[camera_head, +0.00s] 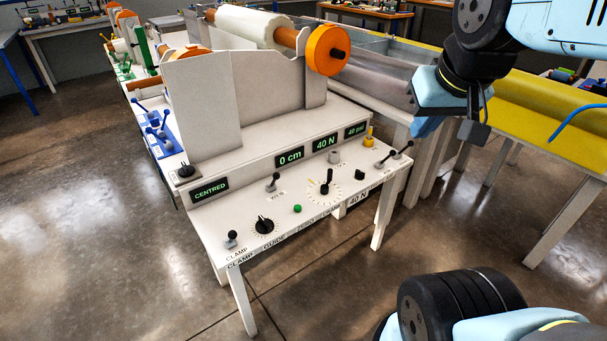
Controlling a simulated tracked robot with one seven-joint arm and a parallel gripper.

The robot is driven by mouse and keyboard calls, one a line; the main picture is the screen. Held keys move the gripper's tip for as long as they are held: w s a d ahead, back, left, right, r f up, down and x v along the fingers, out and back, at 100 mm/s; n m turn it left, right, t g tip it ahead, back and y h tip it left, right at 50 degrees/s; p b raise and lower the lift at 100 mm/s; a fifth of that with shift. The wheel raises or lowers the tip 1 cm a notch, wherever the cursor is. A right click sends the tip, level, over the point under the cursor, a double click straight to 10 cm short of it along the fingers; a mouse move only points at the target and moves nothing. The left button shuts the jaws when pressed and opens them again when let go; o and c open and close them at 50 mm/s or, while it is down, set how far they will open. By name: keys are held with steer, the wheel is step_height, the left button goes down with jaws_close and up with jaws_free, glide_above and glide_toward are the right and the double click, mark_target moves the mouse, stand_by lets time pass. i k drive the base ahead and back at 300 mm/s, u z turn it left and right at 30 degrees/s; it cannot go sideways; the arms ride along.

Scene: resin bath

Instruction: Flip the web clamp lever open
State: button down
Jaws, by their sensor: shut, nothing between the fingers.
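The clamp lever (231,238) is a short black-knobbed lever on a small light base. It stands roughly upright at the front left corner of the white control panel (240,222), beside printing that reads CLAMP.
The panel also carries a black guide knob (264,225), a green button (297,209), a dial (325,188) and more levers (394,154). Displays read CENTRED, 0 cm and 40 N. Behind are a white roll (250,25) and an orange disc (326,50).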

mark_target(276, 176)
steer(key=z, duration=1.25)
steer(key=k, duration=1.3)
steer(key=u, duration=1.6)
steer(key=i, duration=1.05)
steer(key=u, duration=0.05)
